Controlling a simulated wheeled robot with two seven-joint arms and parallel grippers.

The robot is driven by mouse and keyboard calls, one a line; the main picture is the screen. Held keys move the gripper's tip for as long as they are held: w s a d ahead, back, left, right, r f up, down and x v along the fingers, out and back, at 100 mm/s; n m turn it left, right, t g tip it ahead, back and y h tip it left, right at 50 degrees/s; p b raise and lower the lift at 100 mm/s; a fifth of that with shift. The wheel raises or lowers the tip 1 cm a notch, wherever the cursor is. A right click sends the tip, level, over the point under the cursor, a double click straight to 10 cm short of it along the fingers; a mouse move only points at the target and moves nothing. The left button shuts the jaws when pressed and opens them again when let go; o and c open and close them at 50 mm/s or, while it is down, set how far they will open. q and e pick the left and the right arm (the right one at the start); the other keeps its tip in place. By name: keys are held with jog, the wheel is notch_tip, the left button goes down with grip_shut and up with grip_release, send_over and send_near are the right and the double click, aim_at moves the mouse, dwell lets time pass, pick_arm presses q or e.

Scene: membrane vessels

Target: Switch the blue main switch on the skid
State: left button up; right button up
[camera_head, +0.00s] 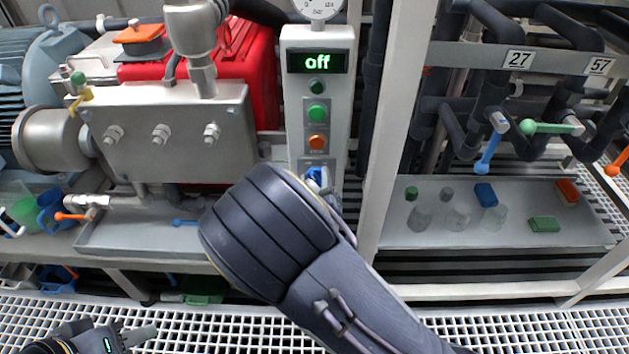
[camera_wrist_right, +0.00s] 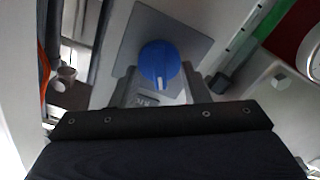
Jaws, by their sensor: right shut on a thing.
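The blue main switch (camera_wrist_right: 159,62) is a round knob with a white mark, on a grey plate. The display (camera_head: 317,61) on the column reads "off" in green. My left gripper (camera_head: 130,338) is at the bottom left of the head view, far from the switch and partly cut off; its opening is unclear.
Above the switch are an orange button (camera_head: 317,142) and green buttons (camera_head: 317,112). A steel manifold (camera_head: 170,135) stands left of the column. A white post (camera_head: 398,120) and a tray (camera_head: 400,225) with flasks are on the right.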

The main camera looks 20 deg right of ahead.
jog(key=shift+m, duration=0.3)
jog(key=shift+c, duration=0.2)
jog(key=m+b, duration=0.2)
jog(key=shift+d+f+m, duration=0.15)
jog(key=shift+m, duration=0.15)
jog(key=m+b, duration=0.2)
jog(key=shift+s+d+m, duration=0.1)
jog(key=shift+m, duration=0.2)
jog(key=m+b, duration=0.3)
jog(key=shift+d, duration=0.1)
jog(key=shift+s+m+b, duration=0.1)
jog(key=shift+m+b, duration=1.1)
jog(key=shift+m, duration=0.4)
jog(key=o, duration=1)
jog(key=shift+c, duration=0.2)
